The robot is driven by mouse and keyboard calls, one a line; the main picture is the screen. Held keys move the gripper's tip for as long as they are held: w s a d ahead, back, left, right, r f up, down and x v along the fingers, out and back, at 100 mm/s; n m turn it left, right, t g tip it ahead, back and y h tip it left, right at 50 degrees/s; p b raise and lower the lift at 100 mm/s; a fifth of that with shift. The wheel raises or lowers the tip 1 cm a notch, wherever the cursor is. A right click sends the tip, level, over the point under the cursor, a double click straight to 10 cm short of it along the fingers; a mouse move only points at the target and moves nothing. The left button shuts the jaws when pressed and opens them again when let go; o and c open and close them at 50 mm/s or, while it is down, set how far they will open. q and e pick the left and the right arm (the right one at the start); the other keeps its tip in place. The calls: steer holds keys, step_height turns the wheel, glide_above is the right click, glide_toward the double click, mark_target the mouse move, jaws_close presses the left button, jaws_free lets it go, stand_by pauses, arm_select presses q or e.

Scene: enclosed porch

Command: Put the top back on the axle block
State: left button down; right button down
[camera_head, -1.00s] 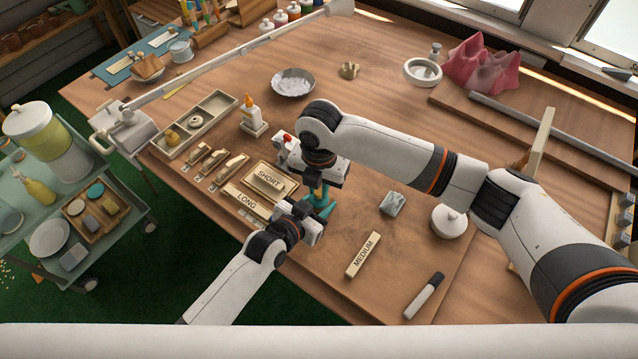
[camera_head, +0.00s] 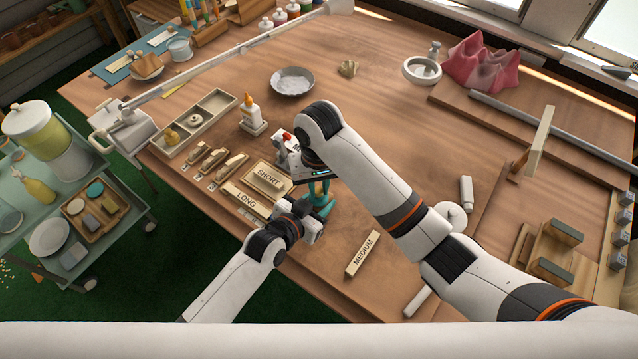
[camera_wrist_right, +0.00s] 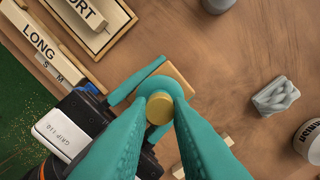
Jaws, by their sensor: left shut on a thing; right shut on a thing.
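In the right wrist view a gold-coloured round piece (camera_wrist_right: 159,108) sits between the teal fingertips of my right gripper (camera_wrist_right: 162,101), which is shut on it. Directly beneath is a light wooden block (camera_wrist_right: 181,79), mostly hidden. The teal fingers of my left gripper (camera_wrist_right: 137,84) are shut around this block. Whether the round piece touches the block cannot be told. In the head view my right gripper (camera_head: 319,180) is just above my left gripper (camera_head: 319,206) near the table's front edge; their fingers hide both pieces.
The SHORT board (camera_head: 268,178) and LONG board (camera_head: 246,200) lie just left of the grippers. The MEDIUM bar (camera_head: 363,254) lies to the right. A grey patterned block (camera_wrist_right: 275,96) shows in the right wrist view.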

steer(key=m, duration=0.5)
steer(key=shift+a, duration=0.15)
steer(key=shift+m, duration=1.2)
steer(key=c, duration=1.3)
jaws_free()
steer(key=r, duration=0.4)
steer(key=shift+w, duration=0.25)
steer(key=shift+s+r, duration=0.25)
